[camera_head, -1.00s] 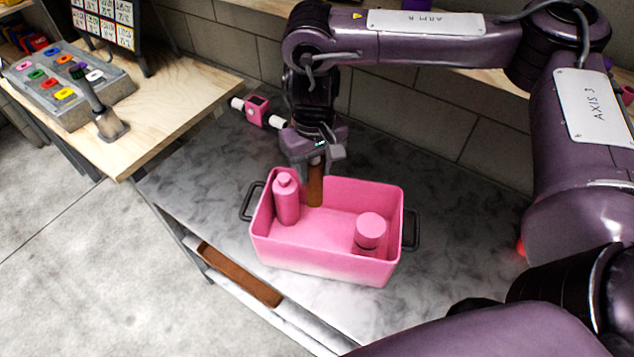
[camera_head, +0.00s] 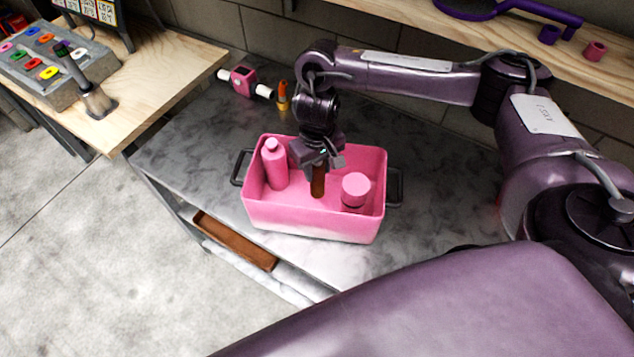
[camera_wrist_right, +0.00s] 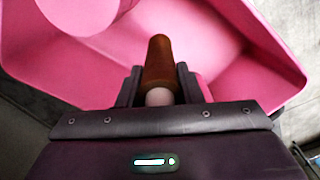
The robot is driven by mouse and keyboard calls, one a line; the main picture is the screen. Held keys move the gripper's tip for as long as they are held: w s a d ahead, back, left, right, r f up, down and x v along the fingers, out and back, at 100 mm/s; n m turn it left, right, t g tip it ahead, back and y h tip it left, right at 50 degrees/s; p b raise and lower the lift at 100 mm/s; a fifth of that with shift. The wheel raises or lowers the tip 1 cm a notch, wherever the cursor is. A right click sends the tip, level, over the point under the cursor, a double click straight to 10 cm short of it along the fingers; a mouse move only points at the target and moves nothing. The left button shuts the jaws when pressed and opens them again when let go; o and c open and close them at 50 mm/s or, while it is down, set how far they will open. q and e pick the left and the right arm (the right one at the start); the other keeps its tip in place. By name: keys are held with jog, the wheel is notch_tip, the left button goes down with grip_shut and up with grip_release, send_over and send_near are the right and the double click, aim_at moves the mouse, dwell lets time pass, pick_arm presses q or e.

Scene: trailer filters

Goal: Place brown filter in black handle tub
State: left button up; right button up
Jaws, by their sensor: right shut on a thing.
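The brown filter (camera_head: 318,181) is a short brown cylinder held upright by my right gripper (camera_head: 318,163). In the right wrist view the brown filter (camera_wrist_right: 159,62) sits between the two fingers, which are shut on it. The tub (camera_head: 312,222) is pink with black handles (camera_head: 394,187) on its two ends and stands on the grey table. The filter hangs inside the tub's outline, between a pink bottle (camera_head: 274,166) at the left and a pink round-capped jar (camera_head: 355,189) at the right. I cannot tell whether the filter touches the tub floor. My left gripper is not in view.
A brown tray (camera_head: 234,241) lies below the front edge. A wooden bench (camera_head: 150,75) is at the left. The tub's walls surround the filter.

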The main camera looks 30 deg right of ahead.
aim_at(317, 180)
jog(key=shift+w+f, duration=0.15)
jog(key=shift+f, duration=0.7)
notch_tip(317, 180, down, 3)
jog(key=shift+a+r+b, duration=0.1)
jog(key=shift+r+b, duration=0.1)
jog(key=shift+b, duration=0.55)
jog(key=shift+f, duration=0.45)
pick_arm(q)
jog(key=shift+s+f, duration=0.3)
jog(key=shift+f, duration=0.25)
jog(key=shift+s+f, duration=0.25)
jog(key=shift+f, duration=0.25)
pick_arm(e)
jog(key=shift+f, duration=0.1)
jog(key=o, duration=0.7)
jog(key=shift+o, duration=1.2)
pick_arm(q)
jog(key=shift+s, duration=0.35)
